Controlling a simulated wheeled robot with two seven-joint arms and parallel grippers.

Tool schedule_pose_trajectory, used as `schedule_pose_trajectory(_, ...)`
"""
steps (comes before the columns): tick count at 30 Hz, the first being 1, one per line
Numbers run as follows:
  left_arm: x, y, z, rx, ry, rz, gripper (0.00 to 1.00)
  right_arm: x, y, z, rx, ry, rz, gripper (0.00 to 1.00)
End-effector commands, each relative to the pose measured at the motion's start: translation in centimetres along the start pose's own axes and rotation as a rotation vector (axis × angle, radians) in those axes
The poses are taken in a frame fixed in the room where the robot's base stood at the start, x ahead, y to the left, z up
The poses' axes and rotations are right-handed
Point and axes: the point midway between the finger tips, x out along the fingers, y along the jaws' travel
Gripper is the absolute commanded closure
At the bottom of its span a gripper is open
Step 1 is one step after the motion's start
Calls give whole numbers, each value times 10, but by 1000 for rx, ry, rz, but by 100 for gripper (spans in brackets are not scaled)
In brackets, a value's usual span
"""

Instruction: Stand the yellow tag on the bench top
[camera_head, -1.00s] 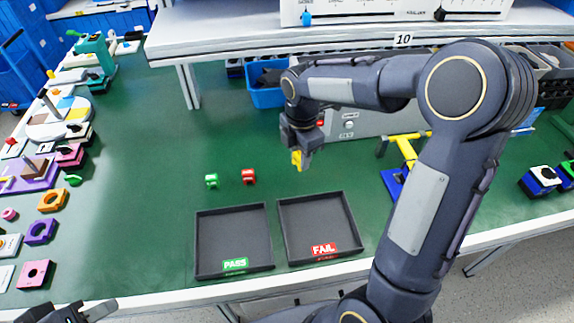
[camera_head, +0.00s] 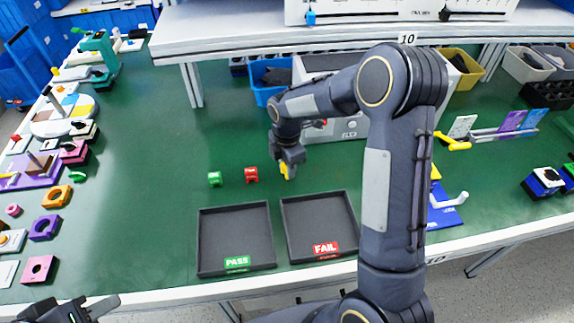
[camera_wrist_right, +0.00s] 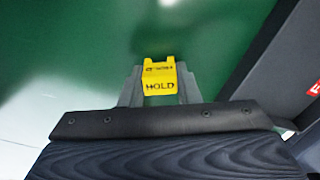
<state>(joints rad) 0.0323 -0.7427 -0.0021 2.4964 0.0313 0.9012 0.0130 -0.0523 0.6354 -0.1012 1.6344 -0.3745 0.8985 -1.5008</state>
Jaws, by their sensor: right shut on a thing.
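The yellow tag (camera_head: 284,172), marked HOLD, is between the fingers of my right gripper (camera_head: 288,164), which is shut on it. The tag also shows in the right wrist view (camera_wrist_right: 159,78), with a grey finger on each side. It is over the green bench top (camera_head: 330,178), behind the FAIL tray and right of the red tag. I cannot tell whether its base touches the bench. My left gripper (camera_head: 72,310) is at the bottom left, partly cut off; its fingers look apart and empty.
A green tag (camera_head: 214,179) and a red tag (camera_head: 251,174) stand on the bench. The PASS tray (camera_head: 204,242) and FAIL tray (camera_head: 289,232) lie in front. A blue bin (camera_head: 268,92) and a grey box (camera_head: 343,130) are behind. Bench left of the green tag is clear.

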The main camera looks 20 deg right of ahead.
Motion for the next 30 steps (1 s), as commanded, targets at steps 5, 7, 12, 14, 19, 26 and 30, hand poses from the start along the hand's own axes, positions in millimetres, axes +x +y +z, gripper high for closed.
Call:
schedule_pose_trajectory(5,2,-1,1,0,0,0,64,4,0,0,0,0,0,68)
schedule_pose_trajectory(7,2,-1,1,0,0,0,64,3,0,0,0,0,0,59)
schedule_pose_trajectory(12,2,-1,1,0,0,0,64,3,0,0,0,0,0,49)
schedule_pose_trajectory(14,2,-1,1,0,0,0,64,3,0,0,0,0,0,49)
schedule_pose_trajectory(19,0,0,0,0,0,0,64,-1,0,0,0,0,0,49)
schedule_pose_trajectory(26,-1,0,-1,0,0,0,64,-34,1,0,1,0,5,49)
schedule_pose_trajectory(30,-2,1,-1,0,0,0,64,-66,1,0,0,1,5,49)
